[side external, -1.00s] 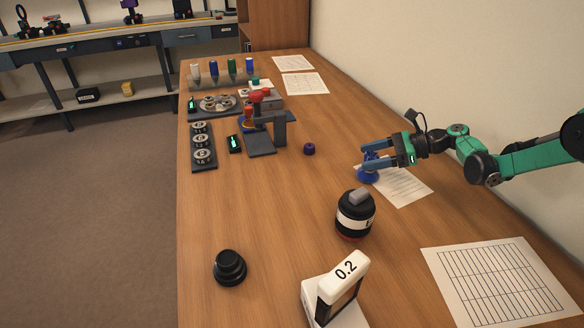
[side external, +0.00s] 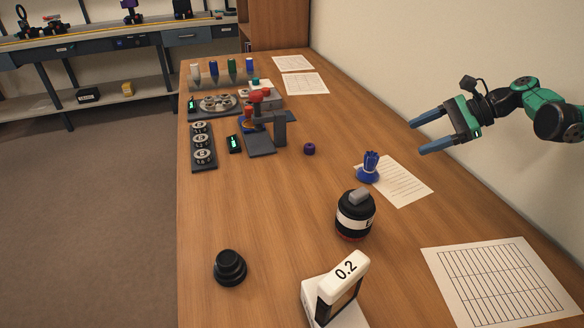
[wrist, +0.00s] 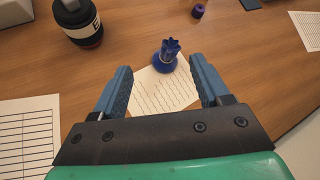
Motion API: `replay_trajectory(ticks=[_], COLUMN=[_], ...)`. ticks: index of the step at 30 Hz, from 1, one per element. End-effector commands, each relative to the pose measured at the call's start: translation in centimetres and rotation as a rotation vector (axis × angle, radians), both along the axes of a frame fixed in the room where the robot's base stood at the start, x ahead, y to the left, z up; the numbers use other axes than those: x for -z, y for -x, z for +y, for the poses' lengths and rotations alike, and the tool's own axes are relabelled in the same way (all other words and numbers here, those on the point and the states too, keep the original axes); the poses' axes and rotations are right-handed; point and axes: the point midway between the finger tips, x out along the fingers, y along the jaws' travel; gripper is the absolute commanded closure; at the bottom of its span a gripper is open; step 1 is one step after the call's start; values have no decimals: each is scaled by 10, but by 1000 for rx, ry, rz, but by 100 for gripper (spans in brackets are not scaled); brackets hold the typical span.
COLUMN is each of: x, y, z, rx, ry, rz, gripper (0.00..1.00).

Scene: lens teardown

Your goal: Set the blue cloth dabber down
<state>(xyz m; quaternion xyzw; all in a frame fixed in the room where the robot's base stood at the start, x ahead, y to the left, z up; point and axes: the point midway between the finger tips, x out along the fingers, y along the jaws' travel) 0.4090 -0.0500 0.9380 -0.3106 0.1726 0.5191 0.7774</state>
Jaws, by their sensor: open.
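The blue cloth dabber (side external: 369,168) stands upright on the table, at the left edge of a printed sheet (side external: 404,184). It also shows in the wrist view (wrist: 166,56), ahead of the fingers and between their lines. My gripper (side external: 417,136) is open and empty. It is up and to the right of the dabber in the side view, clear of it. In the wrist view both blue fingers (wrist: 162,78) are spread wide, with the sheet visible between them.
A black jar with a white label (side external: 355,214) stands near the dabber. A small purple piece (side external: 309,149) lies to its left. A white 0.2 block (side external: 335,290) and a black stepped knob (side external: 229,267) are nearer the camera. The wall is close on the right.

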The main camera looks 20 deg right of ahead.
Motion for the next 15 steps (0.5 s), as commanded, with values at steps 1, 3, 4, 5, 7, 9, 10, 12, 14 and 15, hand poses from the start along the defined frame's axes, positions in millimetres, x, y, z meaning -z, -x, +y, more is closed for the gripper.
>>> replay_trajectory(ticks=[1, 3, 4, 5, 7, 9, 10, 12, 14, 15], x=[-10, -19, -22, -25, -31, -34, -35, -36, -36, -35], y=[9, 22, 28, 35, 52, 70, 78, 96, 110, 119], z=[13, 24, 29, 33, 41, 47, 49, 52, 54, 54], rx=[-56, -144, -186, -229, -339, -458, -512, -644, -761, -836], ry=[99, 253, 320, 385, 538, 691, 756, 906, 1030, 1108], rz=[-49, -128, -162, -196, -277, -357, -393, -474, -540, -581], gripper=[31, 31, 31, 31, 31, 31, 31, 31, 31, 31])
